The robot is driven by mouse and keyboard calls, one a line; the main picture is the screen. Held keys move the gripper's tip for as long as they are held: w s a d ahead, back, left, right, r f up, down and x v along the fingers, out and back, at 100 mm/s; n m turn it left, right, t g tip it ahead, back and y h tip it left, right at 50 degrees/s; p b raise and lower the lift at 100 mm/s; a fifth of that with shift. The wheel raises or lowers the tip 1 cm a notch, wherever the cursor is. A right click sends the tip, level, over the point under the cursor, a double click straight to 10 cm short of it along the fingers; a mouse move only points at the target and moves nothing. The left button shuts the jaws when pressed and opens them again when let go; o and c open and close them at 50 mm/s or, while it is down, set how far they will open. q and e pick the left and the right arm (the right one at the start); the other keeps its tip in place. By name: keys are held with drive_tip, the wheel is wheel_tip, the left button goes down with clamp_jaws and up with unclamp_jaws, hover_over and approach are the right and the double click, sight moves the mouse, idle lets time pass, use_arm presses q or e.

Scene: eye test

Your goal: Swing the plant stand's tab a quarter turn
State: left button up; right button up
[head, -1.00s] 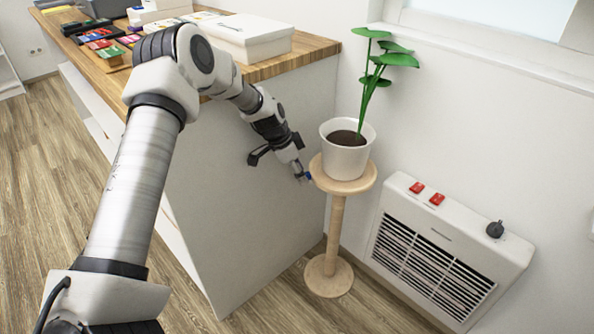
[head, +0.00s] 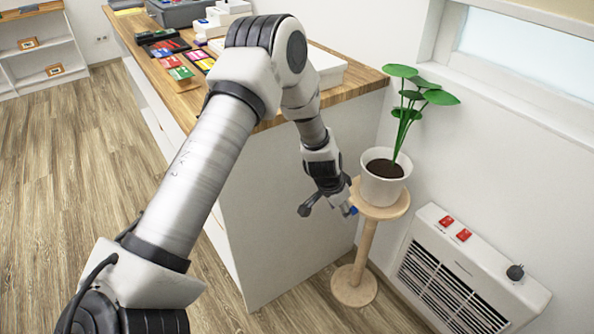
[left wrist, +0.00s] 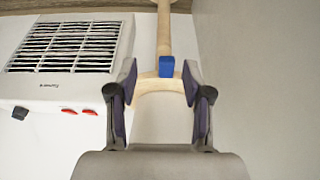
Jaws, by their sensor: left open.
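The plant stand (head: 365,248) is pale wood, with a round top, a post and a round base; its post also shows in the left wrist view (left wrist: 163,30). Its small blue tab (head: 353,210) is at the left rim of the top. A white pot (head: 382,187) with a green plant stands on it. My left gripper (head: 347,208) is at that rim, close by the tab. In the left wrist view its open fingers (left wrist: 160,76) stand on either side of the blue tab (left wrist: 167,66), with gaps on both sides. My right gripper is out of view.
A white counter (head: 290,215) with a wooden top stands just left of the plant stand. A white heater (head: 465,270) with red switches is on the right, by the wall. Boxes and colored packs lie on the counter. Open floor lies at left.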

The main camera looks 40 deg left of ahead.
use_arm(q)
drive_tip(key=s+d+f+g+b, duration=0.1)
drive_tip(key=s+d+f+g, duration=0.1)
drive_tip(key=s+f, duration=0.6)
drive_tip(key=s+d+f+m+g+b, duration=0.1)
drive_tip(key=s+d+f, duration=0.3)
drive_tip(key=s, duration=1.2)
wheel_tip(320, 180, down, 4)
drive_tip(key=shift+f+g+y+b, duration=0.3)
drive_tip(key=shift+g+y, duration=0.1)
drive_tip(key=shift+g, duration=0.5)
